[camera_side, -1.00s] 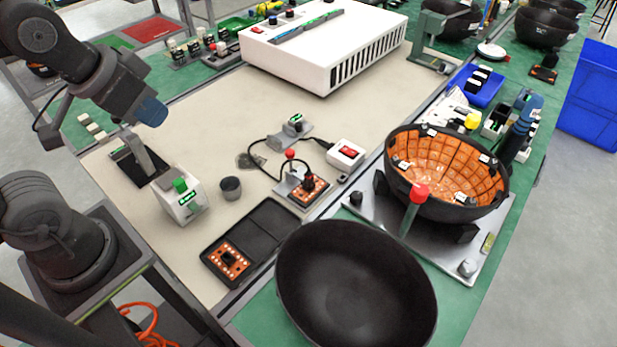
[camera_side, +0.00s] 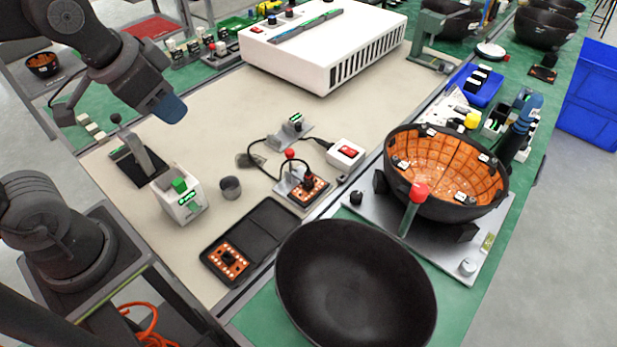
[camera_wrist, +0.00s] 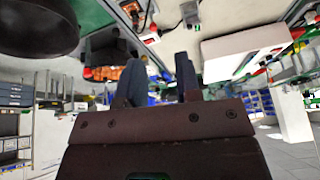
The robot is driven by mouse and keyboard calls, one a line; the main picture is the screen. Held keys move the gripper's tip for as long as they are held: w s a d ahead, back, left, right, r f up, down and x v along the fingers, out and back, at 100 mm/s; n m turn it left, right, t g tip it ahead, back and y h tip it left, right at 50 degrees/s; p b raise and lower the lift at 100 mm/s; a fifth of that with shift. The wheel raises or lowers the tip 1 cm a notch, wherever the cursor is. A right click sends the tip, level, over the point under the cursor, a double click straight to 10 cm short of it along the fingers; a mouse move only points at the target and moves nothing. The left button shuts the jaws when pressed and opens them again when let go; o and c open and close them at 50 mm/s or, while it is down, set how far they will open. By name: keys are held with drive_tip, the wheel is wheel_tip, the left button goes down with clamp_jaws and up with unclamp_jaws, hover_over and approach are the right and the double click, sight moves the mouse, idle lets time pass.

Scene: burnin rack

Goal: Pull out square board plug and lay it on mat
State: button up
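A square orange board (camera_side: 317,184) sits in a grey fixture right of the table's middle. A black plug (camera_side: 307,183) stands on it, and a black cable runs near it; the exact joint is too small to tell. A second orange board (camera_side: 238,251) with a black centre lies in a black two-part tray (camera_side: 262,226). A small dark grey patch (camera_side: 245,160) lies behind the fixture; I cannot tell whether it is the mat. My gripper (camera_side: 168,110) is high at the upper left, away from both boards. In the wrist view its two fingers (camera_wrist: 160,88) stand apart with nothing between them.
A white box with a green knob (camera_side: 180,203) and a dark cup (camera_side: 230,187) stand left of the fixture. A red switch box (camera_side: 346,153) is at its right. Bare beige table (camera_side: 200,125) lies below my gripper.

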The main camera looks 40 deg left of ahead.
drive_tip(key=shift+o, duration=0.8)
drive_tip(key=w+d+f+m+g, duration=0.1)
drive_tip(key=w+d+m, duration=0.1)
drive_tip(key=w+m, duration=0.2)
drive_tip(key=shift+w, duration=1.05)
drive_tip(key=m+g, duration=0.4)
drive_tip(key=m, duration=0.8)
hover_over(308, 169)
wheel_tip(308, 169, down, 14)
drive_tip(key=shift+a, duration=0.1)
drive_tip(key=shift+f, duration=0.3)
drive_tip(key=shift+f, duration=4.45)
